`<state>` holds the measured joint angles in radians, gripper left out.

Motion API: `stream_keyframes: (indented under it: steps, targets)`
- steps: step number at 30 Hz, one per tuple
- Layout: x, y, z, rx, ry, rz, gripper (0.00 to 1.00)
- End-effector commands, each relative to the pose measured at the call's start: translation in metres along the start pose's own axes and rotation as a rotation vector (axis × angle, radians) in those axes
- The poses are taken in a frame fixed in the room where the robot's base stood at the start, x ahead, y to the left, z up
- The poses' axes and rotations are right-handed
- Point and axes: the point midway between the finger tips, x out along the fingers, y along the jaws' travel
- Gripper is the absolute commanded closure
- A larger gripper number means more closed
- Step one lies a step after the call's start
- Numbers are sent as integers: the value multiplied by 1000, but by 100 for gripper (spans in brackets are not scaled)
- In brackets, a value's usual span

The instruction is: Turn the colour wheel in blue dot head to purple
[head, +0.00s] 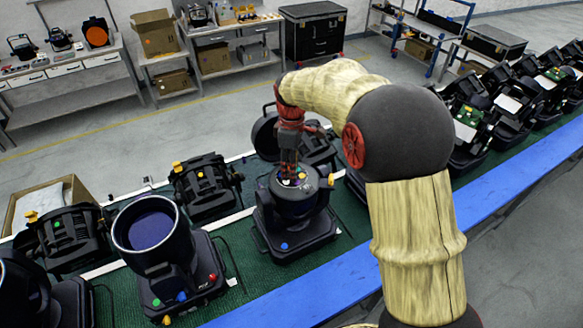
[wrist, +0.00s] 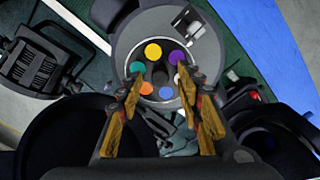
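The head (head: 292,205) under my gripper has a blue dot (head: 284,246) on its base. Its top is open, and in the wrist view its colour wheel (wrist: 160,72) shows round filters: yellow (wrist: 153,50), purple (wrist: 177,57), green (wrist: 136,67), orange (wrist: 146,88) and blue (wrist: 165,92). A dark hub is in the middle. Purple lies at the wheel's upper right. My gripper (wrist: 158,80) points down at the wheel, its fingers apart on either side of the hub, with nothing seen between them. In the head view my gripper (head: 290,178) partly hides the opening. Finger contact is unclear.
A head with a large lens (head: 150,228) stands at left, with blue and red dots on its base. Other heads (head: 204,187) crowd the green bench top (head: 225,245). A blue rail (head: 335,280) runs along the near edge. Shelves and boxes stand behind.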

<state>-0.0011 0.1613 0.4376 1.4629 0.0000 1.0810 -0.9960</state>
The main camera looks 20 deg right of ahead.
Motion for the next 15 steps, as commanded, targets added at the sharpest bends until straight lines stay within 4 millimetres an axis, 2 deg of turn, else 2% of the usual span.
stream_keyframes:
  steps: [15]
  targets:
    - [-93, 1, -1, 0, 3, 4, 64]
